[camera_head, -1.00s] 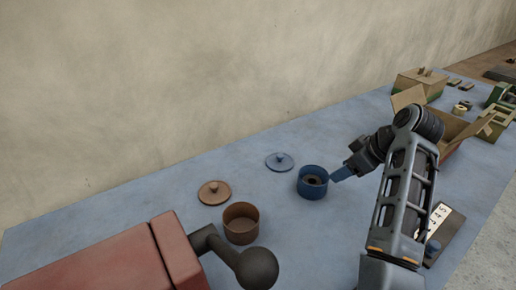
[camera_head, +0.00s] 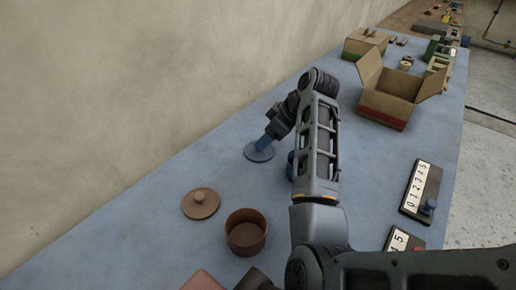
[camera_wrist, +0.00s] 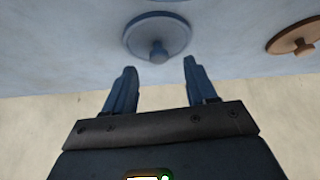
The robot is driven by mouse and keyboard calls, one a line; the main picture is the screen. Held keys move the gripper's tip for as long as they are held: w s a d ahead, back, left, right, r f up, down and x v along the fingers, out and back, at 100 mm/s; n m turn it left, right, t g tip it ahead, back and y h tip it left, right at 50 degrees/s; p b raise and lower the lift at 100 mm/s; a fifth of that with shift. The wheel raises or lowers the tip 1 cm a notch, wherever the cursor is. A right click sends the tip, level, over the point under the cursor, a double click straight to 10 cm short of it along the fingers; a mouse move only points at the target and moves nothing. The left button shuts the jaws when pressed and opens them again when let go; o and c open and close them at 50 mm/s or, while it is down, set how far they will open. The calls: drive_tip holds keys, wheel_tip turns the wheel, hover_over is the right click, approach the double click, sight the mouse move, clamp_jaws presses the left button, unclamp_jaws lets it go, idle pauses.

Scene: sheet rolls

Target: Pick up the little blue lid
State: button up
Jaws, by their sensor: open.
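The little blue lid (camera_head: 259,152) lies flat on the blue table, knob up. In the wrist view the lid (camera_wrist: 158,32) and its knob (camera_wrist: 158,52) show just beyond my fingertips. My gripper (camera_wrist: 160,66) is open and empty, and the knob lines up with the gap between its fingers. In the head view my gripper (camera_head: 263,143) is over the lid and partly covers it. I cannot tell if they touch. The blue pot (camera_head: 291,160) stands to the right of the lid, mostly hidden behind my arm.
A brown lid (camera_head: 200,205) and a brown pot (camera_head: 246,236) are nearer the front; the brown lid (camera_wrist: 296,40) also shows in the wrist view. An open cardboard box (camera_head: 388,108) and number panels (camera_head: 421,187) stand to the right. A wall runs along the left.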

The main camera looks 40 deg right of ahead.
drive_tip(key=shift+x, duration=1.75)
drive_tip(key=shift+s, duration=0.1)
clamp_jaws()
